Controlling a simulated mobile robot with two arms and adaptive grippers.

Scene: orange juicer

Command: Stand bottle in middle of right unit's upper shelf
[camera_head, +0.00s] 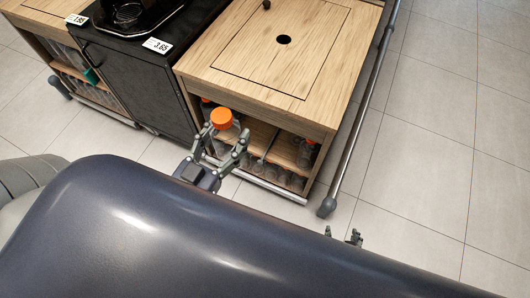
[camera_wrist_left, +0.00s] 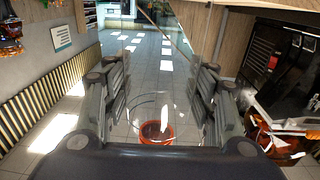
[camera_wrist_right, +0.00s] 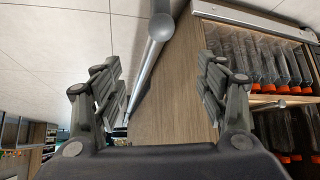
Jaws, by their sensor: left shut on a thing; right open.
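A clear bottle with an orange cap (camera_head: 222,118) is held by my left gripper (camera_head: 222,140), which is shut on its body. The bottle stands roughly upright in front of the right wooden unit (camera_head: 320,108). In the left wrist view its orange cap (camera_wrist_left: 155,132) shows between the fingers, and the see-through body is hard to make out. My right gripper (camera_head: 345,237) is mostly hidden behind my body in the head view. In the right wrist view the right gripper (camera_wrist_right: 160,78) is open and empty beside the unit's wooden side (camera_wrist_right: 165,95).
The unit's open front holds a bottle at its right end (camera_head: 305,153) and several bottles lower down (camera_head: 283,178). A metal rail (camera_head: 365,110) runs along its right side. A black counter (camera_head: 125,65) stands to its left. Tiled floor at right is clear.

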